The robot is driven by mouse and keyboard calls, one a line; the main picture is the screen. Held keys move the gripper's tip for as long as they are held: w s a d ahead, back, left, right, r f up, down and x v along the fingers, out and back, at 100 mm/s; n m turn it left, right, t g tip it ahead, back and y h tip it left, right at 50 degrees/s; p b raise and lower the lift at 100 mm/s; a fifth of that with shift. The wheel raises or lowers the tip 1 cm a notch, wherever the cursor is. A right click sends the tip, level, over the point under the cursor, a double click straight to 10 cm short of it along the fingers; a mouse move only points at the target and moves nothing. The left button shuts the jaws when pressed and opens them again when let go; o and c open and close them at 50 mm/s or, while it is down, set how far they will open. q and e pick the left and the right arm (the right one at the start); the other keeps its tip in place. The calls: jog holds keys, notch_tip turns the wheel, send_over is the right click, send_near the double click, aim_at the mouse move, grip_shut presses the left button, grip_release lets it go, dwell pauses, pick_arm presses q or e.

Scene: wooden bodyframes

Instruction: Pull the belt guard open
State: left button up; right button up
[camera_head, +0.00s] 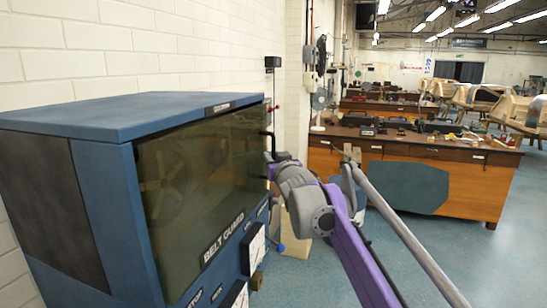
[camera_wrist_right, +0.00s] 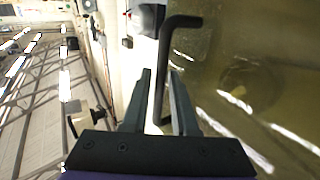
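The belt guard (camera_head: 200,175) is a dark, see-through panel on the front of a blue cabinet, labelled "BELT GUARD". It looks closed against the cabinet. Its black bar handle (camera_head: 267,142) is at the panel's right edge. My right gripper (camera_head: 270,160) is at this handle, with its fingers small and partly hidden in the head view. In the right wrist view the handle (camera_wrist_right: 168,60) passes between the two grey fingers of the open gripper (camera_wrist_right: 161,75); a narrow gap shows on its left side. The guard's panel (camera_wrist_right: 240,60) fills the right of that view. My left gripper is not in view.
The blue cabinet (camera_head: 100,118) stands along the white brick wall (camera_head: 150,45). Dials are on its lower front. A wooden workbench (camera_head: 455,172) with clutter on top stands beyond my right arm. Blue floor lies open between the cabinet and the bench.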

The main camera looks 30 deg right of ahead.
grip_shut()
dwell(1.4)
